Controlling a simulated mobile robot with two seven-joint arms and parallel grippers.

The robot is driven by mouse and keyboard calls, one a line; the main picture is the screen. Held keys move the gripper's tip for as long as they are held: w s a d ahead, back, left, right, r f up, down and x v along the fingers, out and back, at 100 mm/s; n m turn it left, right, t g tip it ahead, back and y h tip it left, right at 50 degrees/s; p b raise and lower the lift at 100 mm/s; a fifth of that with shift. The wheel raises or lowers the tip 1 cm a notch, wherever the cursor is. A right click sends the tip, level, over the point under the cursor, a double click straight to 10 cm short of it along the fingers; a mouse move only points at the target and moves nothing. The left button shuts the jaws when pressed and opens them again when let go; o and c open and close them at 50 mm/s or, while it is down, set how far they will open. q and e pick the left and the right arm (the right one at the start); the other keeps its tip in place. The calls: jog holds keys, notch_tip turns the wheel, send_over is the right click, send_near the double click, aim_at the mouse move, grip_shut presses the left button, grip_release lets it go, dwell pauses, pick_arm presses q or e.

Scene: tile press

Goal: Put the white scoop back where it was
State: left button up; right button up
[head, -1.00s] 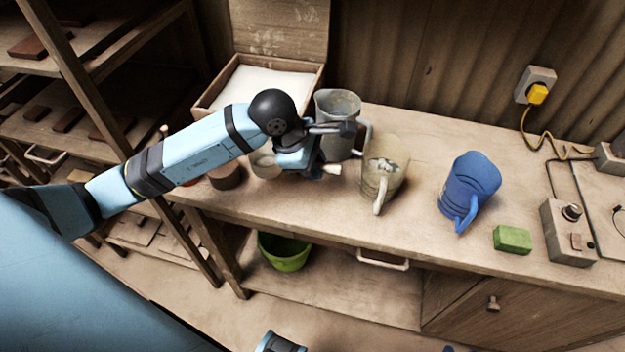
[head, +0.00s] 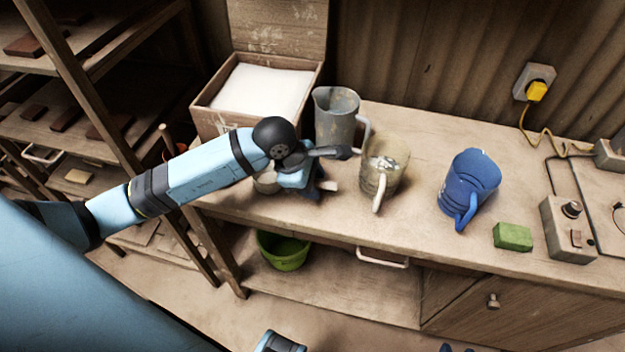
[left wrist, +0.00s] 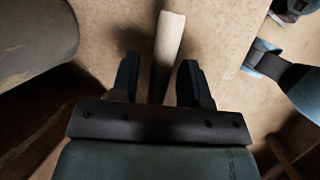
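The white scoop is mostly hidden by my left gripper in the head view. The pale end of its handle (head: 333,186) shows right of the gripper, and a pale rounded part, likely its bowl (head: 266,184), shows at the left. My left gripper (head: 312,186) is low over the bench, in front of the grey jug (head: 337,122). In the left wrist view the handle (left wrist: 170,42) runs between my left gripper's fingers (left wrist: 159,72). The fingers look parted, with gaps beside the handle. Of my right arm only small parts show, and its fingers are unclear.
An open wooden box of white powder (head: 262,90) stands behind the gripper. A beige jug (head: 398,184), a blue jug (head: 470,185), a green block (head: 512,237) and a control box (head: 568,232) stand to the right. A green bucket (head: 284,255) sits below. Bench space between jugs is clear.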

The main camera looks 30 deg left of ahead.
pick_arm(q)
jog(key=shift+o, duration=0.2)
jog(key=shift+r, duration=0.4)
jog(key=v, duration=1.1)
jog(key=shift+r, duration=0.3)
jog(key=shift+s+a, duration=0.1)
